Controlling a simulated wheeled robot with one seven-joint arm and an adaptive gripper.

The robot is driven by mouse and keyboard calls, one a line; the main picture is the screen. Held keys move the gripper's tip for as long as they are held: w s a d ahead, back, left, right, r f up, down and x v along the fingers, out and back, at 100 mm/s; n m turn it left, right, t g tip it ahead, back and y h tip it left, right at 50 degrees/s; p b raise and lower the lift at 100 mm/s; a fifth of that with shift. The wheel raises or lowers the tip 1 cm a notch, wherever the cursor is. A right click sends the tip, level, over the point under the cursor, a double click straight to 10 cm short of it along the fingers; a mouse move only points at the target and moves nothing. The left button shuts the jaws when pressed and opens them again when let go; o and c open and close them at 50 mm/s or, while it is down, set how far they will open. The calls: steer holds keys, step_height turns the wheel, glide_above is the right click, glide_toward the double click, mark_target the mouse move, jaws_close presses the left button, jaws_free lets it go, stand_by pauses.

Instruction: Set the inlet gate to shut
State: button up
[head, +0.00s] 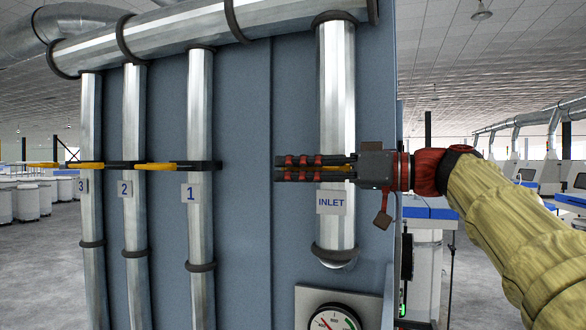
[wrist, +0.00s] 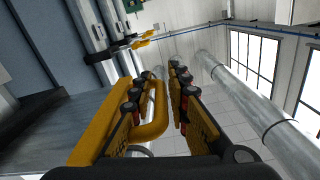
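The inlet duct (head: 336,90) is a shiny vertical pipe with a white INLET label (head: 331,202) on a blue-grey cabinet. My gripper (head: 285,168) lies level across this duct just above the label, fingers pointing left. A little yellow shows between its fingers in the head view. In the wrist view, a bent yellow handle (wrist: 162,104) runs between my two fingers (wrist: 162,72), with a gap to the right finger. The fingers look parted around it, not clamped. The inlet gate's plate is mostly hidden behind my gripper, so its position cannot be read.
Ducts 1 (head: 199,110), 2 (head: 134,100) and 3 (head: 91,120) stand to the left, with dark gates and yellow handles at gripper height. A round gauge (head: 334,318) sits below the inlet duct. Open hall lies right of the cabinet.

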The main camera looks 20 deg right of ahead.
steer(key=shift+c, duration=1.1)
jaws_close()
